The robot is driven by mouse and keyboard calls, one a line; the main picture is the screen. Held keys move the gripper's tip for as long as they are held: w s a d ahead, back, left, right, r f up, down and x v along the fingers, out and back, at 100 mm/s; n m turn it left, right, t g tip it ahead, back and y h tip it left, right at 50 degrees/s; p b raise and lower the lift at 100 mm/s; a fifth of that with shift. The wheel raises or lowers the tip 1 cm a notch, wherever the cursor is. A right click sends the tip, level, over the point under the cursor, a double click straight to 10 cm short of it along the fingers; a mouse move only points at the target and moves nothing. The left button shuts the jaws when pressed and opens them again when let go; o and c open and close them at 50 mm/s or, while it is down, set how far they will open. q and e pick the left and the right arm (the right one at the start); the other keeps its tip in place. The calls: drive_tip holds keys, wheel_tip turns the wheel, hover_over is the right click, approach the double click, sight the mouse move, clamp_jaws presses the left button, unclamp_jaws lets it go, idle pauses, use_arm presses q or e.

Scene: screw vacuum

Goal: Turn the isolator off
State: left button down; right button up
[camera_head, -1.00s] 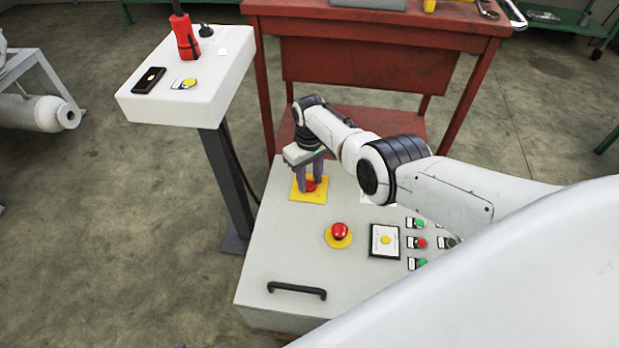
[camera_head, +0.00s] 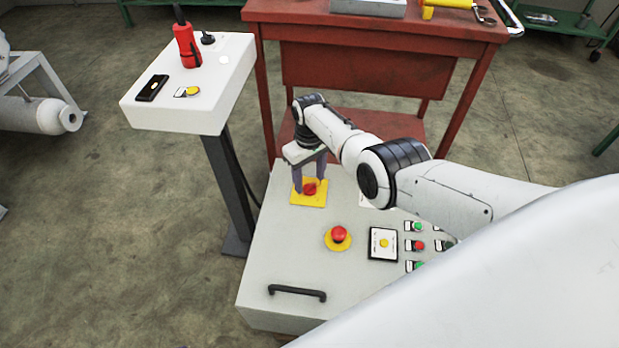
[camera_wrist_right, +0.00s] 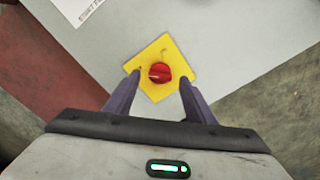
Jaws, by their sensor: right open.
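The isolator is a red rotary knob (camera_head: 310,188) on a square yellow plate (camera_head: 308,200), at the far left of the grey control panel. In the right wrist view the red knob (camera_wrist_right: 160,72) sits on the yellow plate (camera_wrist_right: 151,50), with a pale mark on its left side. My right gripper (camera_head: 309,190) points down over the plate. Its fingers are open, one on each side of the knob, with gaps between them and the knob in the right wrist view (camera_wrist_right: 160,82). How far the tips are above the plate is hard to tell. My left gripper is out of view.
A red emergency button (camera_head: 339,234), a yellow button plate (camera_head: 384,243) and several green and red buttons share the grey panel (camera_head: 275,240). A black handle (camera_head: 297,293) is at its front. A white pedestal (camera_head: 225,85) holding a red tool (camera_head: 187,45) and a red workbench (camera_head: 370,60) stand behind.

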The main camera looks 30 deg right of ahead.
sight(309, 186)
wheel_tip(309, 186, up, 8)
drive_tip(key=p, duration=0.4)
drive_tip(key=shift+f, duration=0.1)
